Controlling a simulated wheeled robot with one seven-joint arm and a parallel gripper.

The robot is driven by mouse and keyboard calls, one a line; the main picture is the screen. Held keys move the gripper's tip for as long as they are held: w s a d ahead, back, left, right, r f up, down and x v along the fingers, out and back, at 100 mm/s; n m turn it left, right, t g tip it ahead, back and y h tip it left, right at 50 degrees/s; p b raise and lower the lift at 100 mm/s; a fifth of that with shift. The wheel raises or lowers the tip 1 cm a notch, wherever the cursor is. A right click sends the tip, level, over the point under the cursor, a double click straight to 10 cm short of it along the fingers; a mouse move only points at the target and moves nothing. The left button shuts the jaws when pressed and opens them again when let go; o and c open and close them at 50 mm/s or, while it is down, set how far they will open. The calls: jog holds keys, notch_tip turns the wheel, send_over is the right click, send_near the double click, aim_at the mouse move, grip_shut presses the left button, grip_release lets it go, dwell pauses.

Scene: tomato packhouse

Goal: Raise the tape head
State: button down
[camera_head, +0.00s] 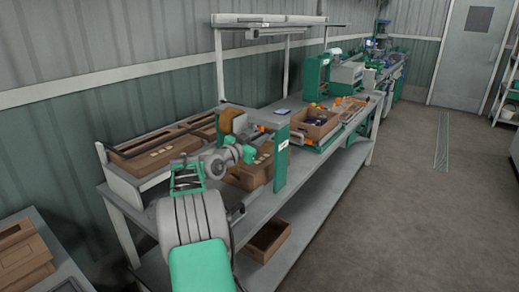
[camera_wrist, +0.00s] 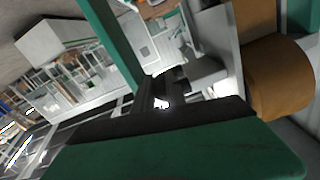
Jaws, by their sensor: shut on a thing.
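The tape head, with its brown tape roll (camera_head: 236,122), sits between the green posts of the taping machine (camera_head: 281,158) on the bench. The roll also shows large at the right of the wrist view (camera_wrist: 275,75). My gripper (camera_head: 260,141) is at the tape head, just right of and below the roll, between the posts. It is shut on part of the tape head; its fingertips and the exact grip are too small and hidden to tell. A brown carton (camera_head: 250,174) stands below the head, partly hidden by my arm.
Flat cartons (camera_head: 165,148) lie on the bench at the left. An open carton (camera_head: 314,124) with dark contents stands right of the machine. A brown box (camera_head: 268,240) is on the lower shelf. The floor at the right (camera_head: 405,205) is clear.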

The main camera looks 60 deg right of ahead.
jog(key=shift+r, duration=0.35)
jog(key=c, duration=1.8)
grip_release()
jog(key=o, duration=0.4)
jog(key=shift+f, duration=0.1)
jog(key=shift+o, duration=0.2)
jog(key=a, duration=0.2)
jog(key=w+a, duration=0.1)
jog(key=a, duration=0.2)
jog(key=a+b, duration=0.1)
jog(key=a, duration=0.1)
jog(key=shift+w+a, duration=0.15)
jog(key=shift+a, duration=0.25)
